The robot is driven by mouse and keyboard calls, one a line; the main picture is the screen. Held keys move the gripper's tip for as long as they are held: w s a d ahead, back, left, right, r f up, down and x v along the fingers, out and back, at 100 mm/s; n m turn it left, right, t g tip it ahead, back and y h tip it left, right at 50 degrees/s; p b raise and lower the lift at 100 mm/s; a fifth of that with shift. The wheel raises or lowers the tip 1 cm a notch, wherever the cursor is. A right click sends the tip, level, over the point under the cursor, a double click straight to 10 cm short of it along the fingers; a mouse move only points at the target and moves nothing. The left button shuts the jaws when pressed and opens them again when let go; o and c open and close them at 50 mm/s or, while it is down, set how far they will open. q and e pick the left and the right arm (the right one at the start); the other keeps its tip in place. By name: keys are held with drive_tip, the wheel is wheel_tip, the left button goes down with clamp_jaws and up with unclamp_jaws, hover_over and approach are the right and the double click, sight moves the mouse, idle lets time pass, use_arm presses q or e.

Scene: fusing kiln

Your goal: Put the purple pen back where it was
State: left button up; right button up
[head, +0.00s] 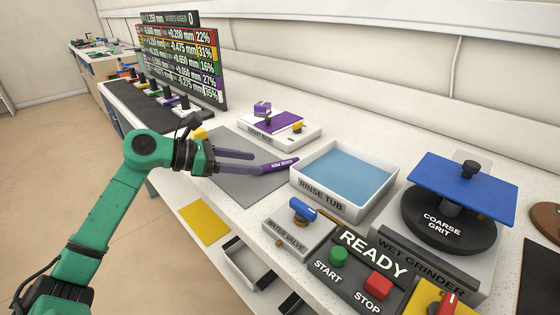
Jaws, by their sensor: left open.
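The purple pen (281,165) has dark lettering, too small to read surely. It lies at the right edge of the grey mat (240,189), close to the rinse tub. My left gripper (255,163) reaches in from the left with its two fingers apart. Its fingertips are at the pen's left end; I cannot tell whether they touch it. The fingers have a purple tint like the pen. My right gripper is not in view.
The rinse tub (330,201) with blue water stands right of the pen. A white device with a purple top (273,118) stands behind. A dark strip (131,108) with several coloured knobs and a readout board (186,62) are at the back left. The wet grinder (426,252) is at the right.

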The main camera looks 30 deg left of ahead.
sight(269, 165)
use_arm(q)
drive_tip(key=p+x, duration=0.1)
drive_tip(key=x, duration=0.1)
drive_tip(key=p+x, duration=0.1)
drive_tip(key=x, duration=0.2)
drive_tip(key=shift+w+d+r, duration=0.1)
drive_tip(key=shift+w+r, duration=0.05)
drive_tip(key=shift+w, duration=0.1)
drive_tip(key=shift+w+d+f, duration=0.15)
drive_tip(key=shift+d+f, duration=0.05)
drive_tip(key=shift+f, duration=0.05)
clamp_jaws()
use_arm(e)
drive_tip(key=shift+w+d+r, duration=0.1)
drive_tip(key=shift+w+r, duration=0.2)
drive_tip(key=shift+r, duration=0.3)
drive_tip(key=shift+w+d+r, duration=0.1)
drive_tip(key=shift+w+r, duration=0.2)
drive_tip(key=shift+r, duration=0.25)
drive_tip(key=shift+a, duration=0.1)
